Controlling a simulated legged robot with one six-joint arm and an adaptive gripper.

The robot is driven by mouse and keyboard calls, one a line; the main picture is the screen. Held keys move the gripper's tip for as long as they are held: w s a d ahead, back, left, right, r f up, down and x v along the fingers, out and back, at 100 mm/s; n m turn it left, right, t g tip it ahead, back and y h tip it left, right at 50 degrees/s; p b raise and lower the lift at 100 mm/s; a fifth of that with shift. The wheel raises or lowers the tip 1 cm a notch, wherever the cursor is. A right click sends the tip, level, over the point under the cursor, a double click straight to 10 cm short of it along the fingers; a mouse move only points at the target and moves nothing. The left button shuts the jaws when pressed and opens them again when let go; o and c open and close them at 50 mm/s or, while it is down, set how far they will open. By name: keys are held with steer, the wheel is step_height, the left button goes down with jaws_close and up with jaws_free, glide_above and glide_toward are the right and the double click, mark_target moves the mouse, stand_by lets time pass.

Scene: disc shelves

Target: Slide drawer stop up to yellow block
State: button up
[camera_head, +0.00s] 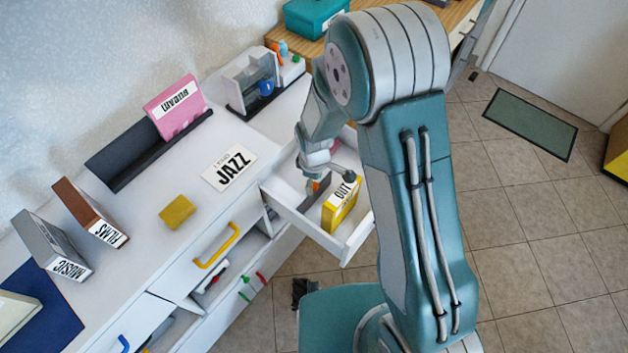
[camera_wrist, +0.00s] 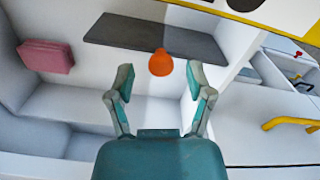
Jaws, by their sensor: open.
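The open drawer (camera_head: 295,217) holds a yellow block (camera_head: 341,205) marked OUT. In the wrist view the yellow block (camera_wrist: 240,12) shows at the top edge. A dark grey stop plate (camera_wrist: 115,32) with an orange knob (camera_wrist: 160,63) stands across the drawer, apparently close to the yellow block; any gap is hard to judge. My gripper (camera_wrist: 159,78) is open, with its fingers on either side of the knob and not closed on it. In the head view my gripper (camera_head: 332,172) is inside the drawer, partly hidden by my arm. A pink block (camera_wrist: 46,56) lies at the drawer's other end.
On the white counter are a small yellow cube (camera_head: 177,212), a JAZZ card (camera_head: 230,168), a pink box (camera_head: 174,106) on a dark rack, and brown (camera_head: 90,213) and grey (camera_head: 51,245) boxes. A yellow handle (camera_head: 217,246) marks the neighbouring drawer.

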step_height(320, 180, up, 12)
steer(key=shift+f, duration=0.25)
step_height(320, 180, down, 12)
steer(key=shift+r, duration=0.1)
stand_by(0.8)
steer(key=shift+c, duration=0.3)
jaws_close()
